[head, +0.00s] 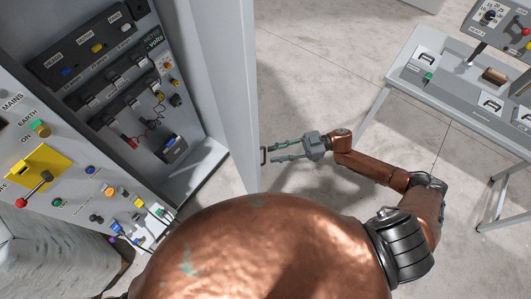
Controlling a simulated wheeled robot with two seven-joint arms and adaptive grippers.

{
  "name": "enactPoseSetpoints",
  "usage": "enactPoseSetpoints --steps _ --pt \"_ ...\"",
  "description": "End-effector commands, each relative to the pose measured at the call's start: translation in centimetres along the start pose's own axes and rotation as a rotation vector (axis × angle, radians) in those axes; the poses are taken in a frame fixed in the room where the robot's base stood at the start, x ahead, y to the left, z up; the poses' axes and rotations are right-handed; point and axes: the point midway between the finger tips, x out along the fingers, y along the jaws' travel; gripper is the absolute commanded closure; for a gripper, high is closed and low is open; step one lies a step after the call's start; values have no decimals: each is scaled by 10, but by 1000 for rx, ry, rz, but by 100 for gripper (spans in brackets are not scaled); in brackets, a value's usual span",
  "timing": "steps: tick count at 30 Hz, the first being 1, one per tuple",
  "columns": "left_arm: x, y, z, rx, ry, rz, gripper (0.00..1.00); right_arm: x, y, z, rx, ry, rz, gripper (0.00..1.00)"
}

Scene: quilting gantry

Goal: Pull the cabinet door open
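The grey cabinet (203,150) stands at the left with its front open. Its door (225,90) stands swung out from the cabinet, seen nearly edge-on. A small dark handle (263,156) sticks out from the door's right-hand face, near the lower end in the picture. My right gripper (273,152) comes in from the right. Its two greenish fingers are apart and point at the handle, with the tips right beside it. I cannot tell whether they touch it. My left gripper is not in view.
Inside the cabinet are switch panels, wires and a meter. A control panel (75,185) with a red-knobbed lever is at the left. A grey table (455,95) with handles and a console stands at the right. Clear concrete floor (320,70) lies between door and table.

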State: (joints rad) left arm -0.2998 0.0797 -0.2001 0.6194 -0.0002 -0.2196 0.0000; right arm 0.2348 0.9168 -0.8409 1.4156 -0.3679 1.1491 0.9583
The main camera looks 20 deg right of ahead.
Motion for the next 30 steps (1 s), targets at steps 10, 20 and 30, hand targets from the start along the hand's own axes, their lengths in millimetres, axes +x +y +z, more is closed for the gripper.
enactPoseSetpoints --steps 10,20,30 --pt "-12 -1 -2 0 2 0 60 42 1 -2 -2 1 1 76" --pt "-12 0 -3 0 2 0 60 45 1 0 -2 0 2 77" --pt "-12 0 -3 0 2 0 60 45 1 -1 -3 0 3 100"
